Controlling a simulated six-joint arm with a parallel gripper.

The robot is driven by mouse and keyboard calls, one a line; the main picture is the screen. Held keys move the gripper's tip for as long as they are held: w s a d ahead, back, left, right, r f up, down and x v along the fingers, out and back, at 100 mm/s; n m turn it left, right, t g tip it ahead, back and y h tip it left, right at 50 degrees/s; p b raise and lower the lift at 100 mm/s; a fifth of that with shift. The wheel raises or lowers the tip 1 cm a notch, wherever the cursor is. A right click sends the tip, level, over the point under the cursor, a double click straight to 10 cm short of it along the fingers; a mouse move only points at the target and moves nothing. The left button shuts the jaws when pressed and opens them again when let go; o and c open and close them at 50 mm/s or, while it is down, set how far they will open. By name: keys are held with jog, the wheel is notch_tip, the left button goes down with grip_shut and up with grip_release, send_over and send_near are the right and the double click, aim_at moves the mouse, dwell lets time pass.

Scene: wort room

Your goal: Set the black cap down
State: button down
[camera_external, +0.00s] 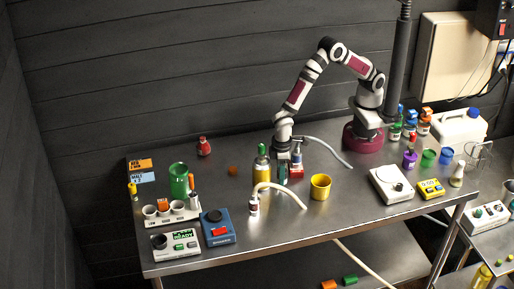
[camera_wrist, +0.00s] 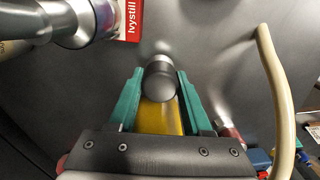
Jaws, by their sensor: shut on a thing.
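My gripper (camera_wrist: 160,92) has green fingers and is shut on the black cap (camera_wrist: 160,84), a dark rounded piece between the fingertips in the wrist view. A yellow surface (camera_wrist: 161,118) shows between the fingers behind the cap; I cannot tell what it belongs to. In the external view my gripper (camera_external: 282,176) points down, low over the middle of the steel table (camera_external: 340,219). The cap is too small to make out there, and its contact with the table cannot be told.
A red-labelled bottle (camera_external: 297,168) is close right, also seen in the wrist view (camera_wrist: 128,18). A yellow cup (camera_external: 320,187) and a cream hose (camera_external: 286,190) are nearby. Bare steel lies toward the front right.

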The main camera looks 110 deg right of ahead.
jog(key=shift+f, duration=0.6)
jog(key=shift+f, duration=0.1)
jog(key=shift+c, duration=1.6)
grip_release()
